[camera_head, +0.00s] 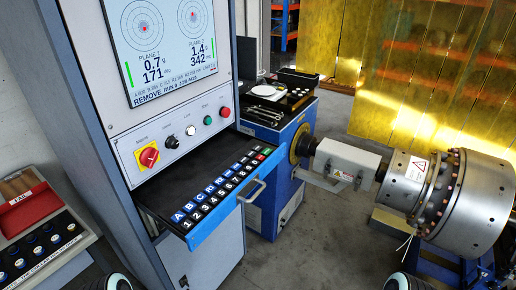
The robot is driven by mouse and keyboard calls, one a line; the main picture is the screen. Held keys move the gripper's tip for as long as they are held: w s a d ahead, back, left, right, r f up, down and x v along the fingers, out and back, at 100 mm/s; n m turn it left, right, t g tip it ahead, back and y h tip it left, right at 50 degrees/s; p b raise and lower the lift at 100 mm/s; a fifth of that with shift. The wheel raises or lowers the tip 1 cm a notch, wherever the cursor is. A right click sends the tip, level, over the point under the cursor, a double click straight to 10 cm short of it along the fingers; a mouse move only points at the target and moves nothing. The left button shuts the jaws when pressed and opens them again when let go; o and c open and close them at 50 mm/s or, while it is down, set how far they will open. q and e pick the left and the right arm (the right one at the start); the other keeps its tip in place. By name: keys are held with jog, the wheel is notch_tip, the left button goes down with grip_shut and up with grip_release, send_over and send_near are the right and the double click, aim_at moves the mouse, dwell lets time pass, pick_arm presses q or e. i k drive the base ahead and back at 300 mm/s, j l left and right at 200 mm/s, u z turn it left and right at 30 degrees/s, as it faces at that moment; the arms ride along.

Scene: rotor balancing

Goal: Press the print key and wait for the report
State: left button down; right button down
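The keyboard drawer (193,222) of the balancing machine's cabinet is pulled out, with rows of blue and black keys (205,194). A green key (267,151) and a red key (260,157) sit at its far right end. I cannot read which key is print. The screen (165,45) above shows two round plots, with 0.7 g at 171 deg and 1.4 g at 342 deg, and a line starting "REMOVE". No printed report is visible. Neither gripper shows; only dark rounded parts, probably of my arms, appear at the bottom edge.
A red-yellow mains switch (149,155) and several buttons sit above the drawer. The drawer handle (252,191) sticks out in front. A large steel rotor (474,204) on a shaft stands at right. A tray with a red "FAIL" bin (30,208) stands at left. Grey floor is open between.

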aim_at(257, 149)
jog(key=l+u, duration=0.1)
jog(key=u, duration=0.3)
jog(key=i+l+u, duration=0.1)
jog(key=u, duration=0.3)
jog(key=l+u, duration=0.2)
jog(key=u, duration=0.2)
jog(key=l+u, duration=0.15)
jog(key=u, duration=0.25)
jog(key=l+u, duration=0.3)
jog(key=l, duration=0.2)
jog(key=k+l+u, duration=0.3)
jog(key=l, duration=0.2)
jog(key=k+l, duration=0.1)
jog(key=l, duration=0.6)
jog(key=k+l+u, duration=0.1)
jog(key=l, duration=0.25)
jog(key=k+l, duration=0.15)
jog(key=l, duration=0.25)
